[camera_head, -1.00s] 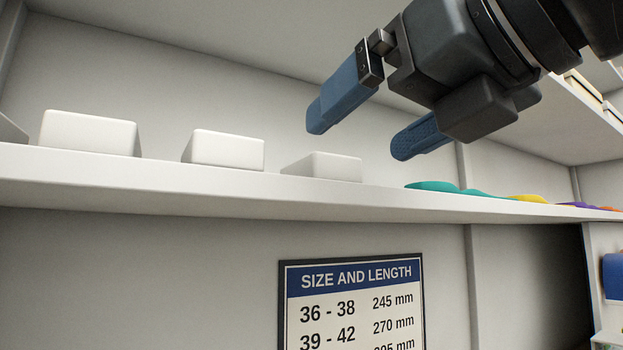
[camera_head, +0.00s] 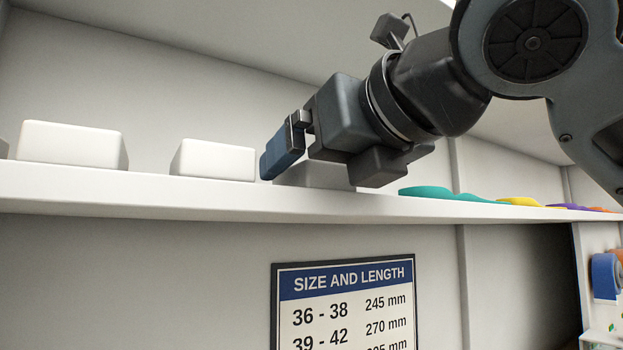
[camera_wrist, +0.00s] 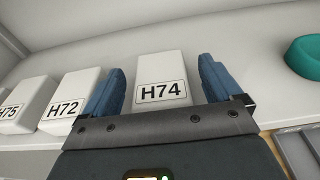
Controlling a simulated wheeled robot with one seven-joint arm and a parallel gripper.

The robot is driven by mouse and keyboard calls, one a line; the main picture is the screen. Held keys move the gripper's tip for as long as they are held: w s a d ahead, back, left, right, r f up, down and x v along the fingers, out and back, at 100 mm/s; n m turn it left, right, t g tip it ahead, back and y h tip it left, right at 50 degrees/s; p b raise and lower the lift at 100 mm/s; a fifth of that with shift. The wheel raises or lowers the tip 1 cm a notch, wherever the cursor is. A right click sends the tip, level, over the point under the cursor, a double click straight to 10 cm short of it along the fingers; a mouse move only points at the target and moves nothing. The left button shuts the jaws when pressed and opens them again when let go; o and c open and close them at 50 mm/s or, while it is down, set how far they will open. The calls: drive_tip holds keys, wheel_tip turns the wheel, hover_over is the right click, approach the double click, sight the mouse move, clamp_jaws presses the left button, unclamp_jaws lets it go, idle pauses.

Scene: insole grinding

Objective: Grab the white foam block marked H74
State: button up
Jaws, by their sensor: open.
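The white foam block marked H74 (camera_wrist: 160,68) stands between the two blue fingers of my gripper (camera_wrist: 160,85) in the wrist view. The fingers are apart, with a small gap showing on each side of the block. In the head view, my gripper (camera_head: 285,158) is down at shelf height, and the H74 block (camera_head: 318,177) is partly hidden behind it. Its label faces the wrist camera.
White blocks H72 (camera_wrist: 68,98) and H75 (camera_wrist: 20,108) stand to the left on the shelf (camera_head: 200,200). Teal insoles (camera_head: 440,193) lie to the right, with yellow (camera_head: 525,201) and purple ones beyond. A size chart (camera_head: 345,310) hangs below the shelf.

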drive_tip(key=c, duration=1)
drive_tip(key=shift+c, duration=0.2)
drive_tip(key=shift+r, duration=0.2)
